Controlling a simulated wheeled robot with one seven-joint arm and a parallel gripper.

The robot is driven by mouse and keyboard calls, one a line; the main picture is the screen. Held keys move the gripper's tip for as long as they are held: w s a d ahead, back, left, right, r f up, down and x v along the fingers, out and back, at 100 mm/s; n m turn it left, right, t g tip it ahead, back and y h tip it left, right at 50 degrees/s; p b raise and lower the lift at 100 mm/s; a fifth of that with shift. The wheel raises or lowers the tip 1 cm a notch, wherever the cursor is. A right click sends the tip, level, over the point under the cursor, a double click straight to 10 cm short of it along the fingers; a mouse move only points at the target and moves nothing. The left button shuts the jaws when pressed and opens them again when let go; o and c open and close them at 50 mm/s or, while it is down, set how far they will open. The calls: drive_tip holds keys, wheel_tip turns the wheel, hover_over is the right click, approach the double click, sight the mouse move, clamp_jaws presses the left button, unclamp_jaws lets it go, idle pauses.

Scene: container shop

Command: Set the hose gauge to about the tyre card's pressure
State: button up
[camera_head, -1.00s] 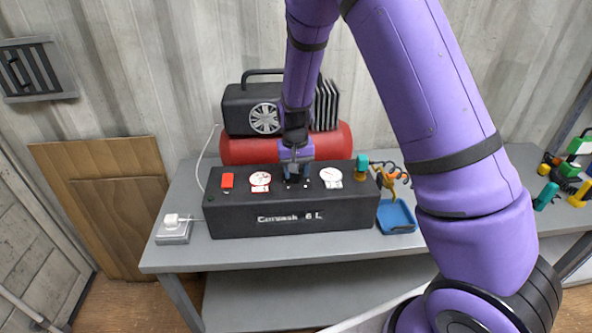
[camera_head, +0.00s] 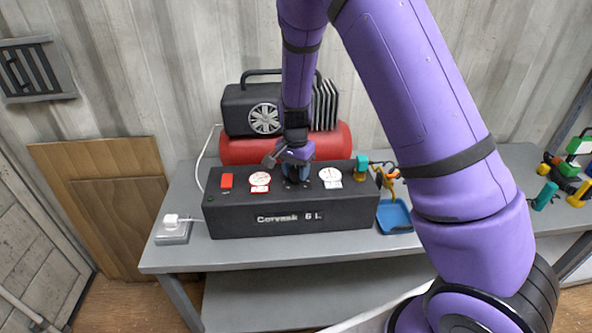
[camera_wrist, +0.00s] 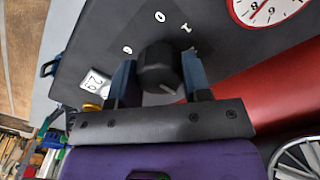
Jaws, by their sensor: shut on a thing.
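My gripper (camera_head: 296,172) points down at the top of the black control box (camera_head: 350,213), between two round white gauges. In the wrist view my gripper (camera_wrist: 158,75) is shut on a black knob (camera_wrist: 157,66), one blue finger on each side. A pale pointer line shows on the knob. The left gauge (camera_head: 260,178) and right gauge (camera_head: 329,173) are too small to read in the head view. One gauge (camera_wrist: 268,8) with a red needle is partly cut off in the wrist view. I cannot identify the tyre card.
A red switch (camera_head: 227,181) sits left of the gauges. The red-tank compressor (camera_head: 340,143) stands close behind the box.

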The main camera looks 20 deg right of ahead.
sight(295, 168)
idle(0.4)
drive_tip(key=o, duration=0.9)
drive_tip(key=shift+o, duration=0.2)
drive_tip(key=shift+r, duration=0.1)
wheel_tip(295, 168, up, 11)
drive_tip(key=shift+w+f, duration=0.15)
drive_tip(key=shift+f, duration=0.05)
drive_tip(key=shift+a, duration=0.1)
